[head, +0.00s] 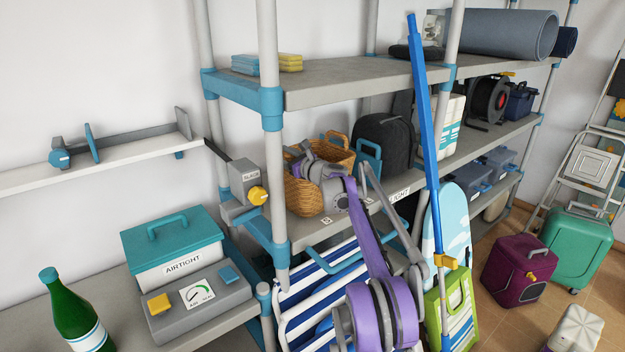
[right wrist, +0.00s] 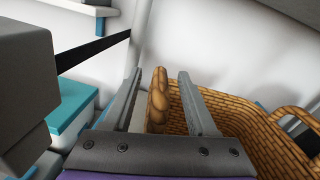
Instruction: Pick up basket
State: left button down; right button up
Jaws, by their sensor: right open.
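The basket (head: 302,198) is brown wicker and stands on the middle shelf of the rack, partly hidden behind my right gripper. My right gripper (head: 298,152) is at the basket's near upper rim. In the right wrist view the gripper (right wrist: 172,76) is open, with the fingers apart. A rounded woven edge of the basket (right wrist: 250,128) rises between the fingers, near the left finger, and the basket's body spreads out to the right. Contact cannot be told. My left gripper is not in view.
A grey box (head: 243,180) with a yellow knob is left of the basket, beside a rack post (head: 273,150). A dark backpack (head: 385,145) and a teal item (head: 368,160) stand to its right. The upper shelf (head: 350,82) overhangs. A blue pole (head: 424,130) stands in front.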

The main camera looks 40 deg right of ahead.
jog(key=shift+s, duration=0.1)
jog(key=shift+c, duration=0.7)
grip_shut()
dwell(0.6)
